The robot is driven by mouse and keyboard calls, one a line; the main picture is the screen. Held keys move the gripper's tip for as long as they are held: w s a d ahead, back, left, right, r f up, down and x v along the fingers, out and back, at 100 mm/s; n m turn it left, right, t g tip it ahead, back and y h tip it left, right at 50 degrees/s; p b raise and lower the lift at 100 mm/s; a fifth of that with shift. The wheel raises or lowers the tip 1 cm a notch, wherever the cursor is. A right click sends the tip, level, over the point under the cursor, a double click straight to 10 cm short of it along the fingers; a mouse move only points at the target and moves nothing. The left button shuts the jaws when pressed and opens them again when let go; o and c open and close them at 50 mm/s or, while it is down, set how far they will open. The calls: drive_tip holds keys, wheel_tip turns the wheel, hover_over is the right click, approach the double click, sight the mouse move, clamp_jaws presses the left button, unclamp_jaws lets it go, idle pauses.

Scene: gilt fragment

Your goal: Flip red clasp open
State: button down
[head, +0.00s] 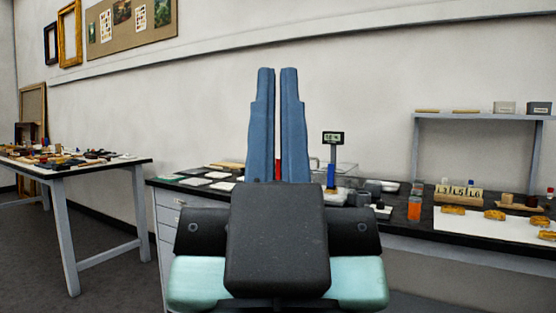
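My gripper (278,75) points up and away in the middle of the head view, with two long blue fingers. A narrow gap shows between the fingers, with pale wall behind it and nothing held at the tips. A small patch of red (278,170) shows low in the gap between the fingers. I cannot tell whether it is the red clasp, or how far off it is. The fingers and the dark gripper body hide much of the bench behind them. No red clasp can be clearly made out elsewhere.
A long dark-topped bench (400,228) runs behind my gripper, with a small display (333,138), a blue item (331,177), an orange jar (414,208) and gilt pieces (495,215). A raised shelf (480,116) stands at right. Another cluttered table (125,163) is at left, with open floor between.

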wheel_tip(320, 180, up, 34)
drive_tip(key=p, duration=3.3)
drive_tip(key=shift+r, duration=0.15)
